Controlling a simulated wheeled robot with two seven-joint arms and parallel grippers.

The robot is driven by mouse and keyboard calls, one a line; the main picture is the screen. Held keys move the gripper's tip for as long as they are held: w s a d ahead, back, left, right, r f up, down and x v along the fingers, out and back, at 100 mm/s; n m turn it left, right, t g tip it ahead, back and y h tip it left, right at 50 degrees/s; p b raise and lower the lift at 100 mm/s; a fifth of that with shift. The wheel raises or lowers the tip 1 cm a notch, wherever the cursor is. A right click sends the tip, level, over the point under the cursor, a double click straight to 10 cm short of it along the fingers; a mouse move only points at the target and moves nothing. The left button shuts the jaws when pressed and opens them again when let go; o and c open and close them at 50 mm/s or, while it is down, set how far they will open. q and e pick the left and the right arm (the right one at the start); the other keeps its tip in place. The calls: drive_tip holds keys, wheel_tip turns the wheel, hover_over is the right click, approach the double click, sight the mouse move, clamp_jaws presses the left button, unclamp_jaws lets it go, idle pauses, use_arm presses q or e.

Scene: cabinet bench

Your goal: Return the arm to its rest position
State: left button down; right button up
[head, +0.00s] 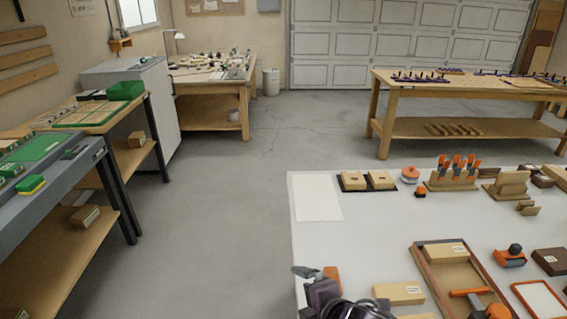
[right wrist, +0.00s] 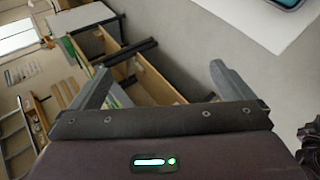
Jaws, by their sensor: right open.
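My right gripper (right wrist: 162,86) is open in the right wrist view. Its two grey fingers stand wide apart, with nothing between them. Behind them I see the floor and wooden shelving, away from the fingers. In the head view, a dark purple part of my own arm with a small grey tip shows at the bottom edge. It is in front of the near white table (head: 318,240), and most of it is cut off by the frame. My left gripper does not show clearly in either view.
On the white table are a tray (head: 424,268), a wooden block (head: 399,293), an orange-handled tool (head: 470,292) and a rack (head: 453,183). A white sheet (head: 315,197) lies at its far left corner. Open floor (head: 230,220) lies left of it. Workbenches (head: 105,120) line the left side.

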drive_tip(key=s+d+f+m+g+h, duration=0.2)
drive_tip(key=s+d+f+m+g, duration=0.1)
drive_tip(key=s+d+m, duration=0.55)
drive_tip(key=s+d+f+m+g+h, duration=0.2)
drive_tip(key=s+d+f+m+h, duration=0.25)
drive_tip(key=m, duration=0.75)
wheel_tip(320, 180, down, 28)
drive_tip(key=s+d+g+y, duration=0.2)
drive_tip(key=s+d+f, duration=0.1)
drive_tip(key=s+f, duration=0.8)
drive_tip(key=s, duration=0.1)
drive_tip(key=s+d+f+g, duration=0.1)
drive_tip(key=s+d+f, duration=0.1)
drive_tip(key=s+f, duration=0.8)
drive_tip(key=shift+d+f, duration=0.2)
drive_tip(key=shift+d, duration=0.05)
